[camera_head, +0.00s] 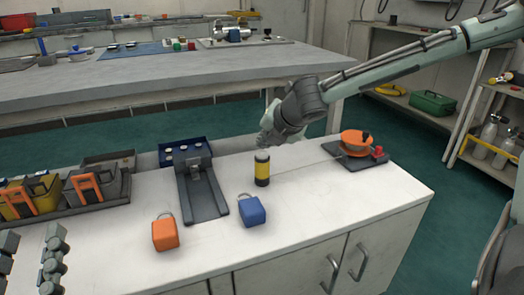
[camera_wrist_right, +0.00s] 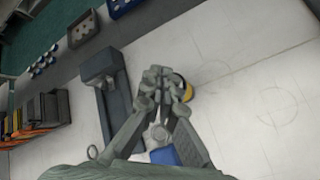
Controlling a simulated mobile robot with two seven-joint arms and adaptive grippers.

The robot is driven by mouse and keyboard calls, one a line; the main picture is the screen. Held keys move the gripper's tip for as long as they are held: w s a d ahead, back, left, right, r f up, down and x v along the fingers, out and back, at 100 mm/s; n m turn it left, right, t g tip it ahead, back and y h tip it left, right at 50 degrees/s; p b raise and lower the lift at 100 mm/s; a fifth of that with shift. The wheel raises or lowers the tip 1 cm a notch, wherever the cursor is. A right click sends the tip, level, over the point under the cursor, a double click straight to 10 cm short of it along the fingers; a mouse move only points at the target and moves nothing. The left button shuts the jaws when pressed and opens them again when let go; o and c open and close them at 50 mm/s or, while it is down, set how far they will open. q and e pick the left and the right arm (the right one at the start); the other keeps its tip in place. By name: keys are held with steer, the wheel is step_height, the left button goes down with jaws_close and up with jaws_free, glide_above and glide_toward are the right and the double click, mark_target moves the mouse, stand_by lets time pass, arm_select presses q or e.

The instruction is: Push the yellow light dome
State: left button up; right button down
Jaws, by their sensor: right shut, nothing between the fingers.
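The yellow light dome (camera_head: 262,168) stands upright on the white counter, a short cylinder with a yellow band, black parts and a greyish top. My right gripper (camera_head: 267,140) is shut and empty, just above the dome's top; I cannot tell if it touches. In the right wrist view the shut fingertips (camera_wrist_right: 163,75) cover most of the dome, and a yellow and black edge (camera_wrist_right: 187,89) shows to their right. My left gripper (camera_head: 32,252) is at the lower left edge, its grey fingers apart with nothing seen between them.
An orange padlock (camera_head: 165,234) and a blue padlock (camera_head: 252,211) lie in front of the dome. A grey stand (camera_head: 203,197) is to its left, with a blue tray (camera_head: 166,156) behind. An orange wheel (camera_head: 356,140) is at right. Bins with orange handles (camera_head: 32,200) are at left.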

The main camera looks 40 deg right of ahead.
mark_target(264, 154)
steer(key=shift+r, duration=0.1)
step_height(264, 154, up, 6)
steer(key=p, duration=0.6)
